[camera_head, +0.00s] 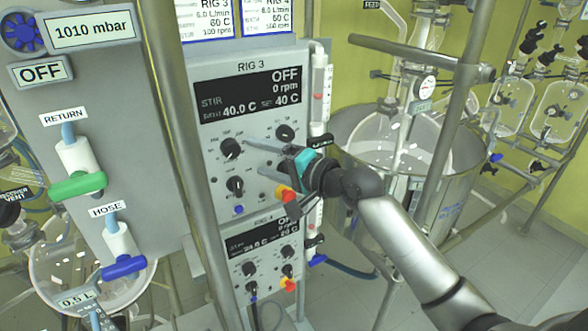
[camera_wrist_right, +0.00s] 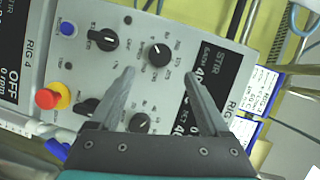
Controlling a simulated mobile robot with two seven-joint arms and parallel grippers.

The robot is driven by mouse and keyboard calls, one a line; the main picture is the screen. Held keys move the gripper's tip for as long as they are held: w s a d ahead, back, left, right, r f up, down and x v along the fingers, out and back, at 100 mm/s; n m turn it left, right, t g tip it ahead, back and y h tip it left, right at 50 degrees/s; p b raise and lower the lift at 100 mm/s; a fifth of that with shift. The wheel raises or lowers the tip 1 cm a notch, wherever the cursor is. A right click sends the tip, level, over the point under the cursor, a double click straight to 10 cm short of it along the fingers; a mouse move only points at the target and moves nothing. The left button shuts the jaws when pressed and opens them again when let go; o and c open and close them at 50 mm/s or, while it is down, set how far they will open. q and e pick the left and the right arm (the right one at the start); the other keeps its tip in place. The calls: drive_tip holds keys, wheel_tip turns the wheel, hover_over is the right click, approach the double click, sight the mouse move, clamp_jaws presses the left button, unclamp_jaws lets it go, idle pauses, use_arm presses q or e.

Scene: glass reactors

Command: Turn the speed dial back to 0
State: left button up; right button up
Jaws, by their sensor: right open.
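The speed dial (camera_head: 231,148) is a black round knob at the upper left of the Rig 3 panel (camera_head: 222,205). In the wrist view the speed dial (camera_wrist_right: 158,53) lies just beyond the gap between my fingertips; its exact pointer setting is too small to read. The Rig 3 display (camera_head: 248,95) reads OFF and 0 rpm. My right gripper (camera_head: 255,156) is open and empty, its tips in front of the panel to the right of the dial. The right gripper (camera_wrist_right: 159,72) shows no contact with the dial. My left gripper is not in view.
Another knob (camera_head: 285,133) is at the upper right and a lower-left knob (camera_head: 235,184) is below the dial. A red-and-yellow stop button (camera_head: 285,194) is close under my gripper. A metal post (camera_head: 180,130) stands left of the panel; a glass reactor (camera_head: 395,140) is at right.

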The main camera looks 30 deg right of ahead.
drive_tip(key=b+v, duration=0.1)
drive_tip(key=v, duration=0.7)
drive_tip(key=shift+r, duration=0.1)
